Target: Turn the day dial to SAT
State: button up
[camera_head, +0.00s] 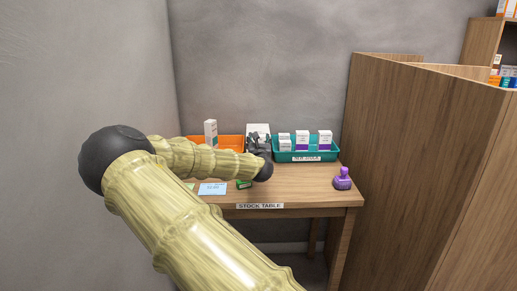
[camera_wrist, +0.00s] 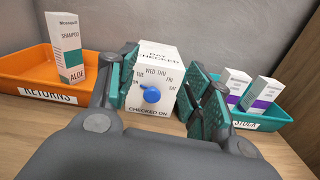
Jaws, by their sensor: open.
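The day dial is a white box (camera_wrist: 155,62) reading "DAY CHECKED" above and "CHECKED ON" below, with a round blue knob (camera_wrist: 151,94) on its front. Day names arc over the knob, SAT at the right end. Where the knob points is too small to tell. In the wrist view my gripper (camera_wrist: 160,92) is open, its green-padded fingers on either side of the box's front, the knob between them. Contact with the box cannot be told. In the head view the box (camera_head: 258,128) shows behind my dark gripper (camera_head: 259,144), which hides its lower part.
An orange RETURNS tray (camera_wrist: 25,85) with a tall shampoo carton (camera_wrist: 66,50) stands left of the dial. A teal tray (camera_head: 306,157) with several cartons stands right. A purple stamp (camera_head: 342,180) is at the right of the stock table (camera_head: 300,188). A blue card (camera_head: 212,188) lies near the front edge.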

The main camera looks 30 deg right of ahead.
jog(key=shift+n, duration=0.6)
jog(key=f, duration=0.8)
jog(key=shift+s+a+f+p, duration=0.15)
jog(key=shift+s+f+p, duration=0.1)
jog(key=shift+s+p, duration=0.1)
jog(key=x, duration=0.6)
jog(key=shift+r+p, duration=0.2)
jog(key=shift+p, duration=0.15)
jog(key=shift+x, duration=0.8)
jog(key=c, duration=1)
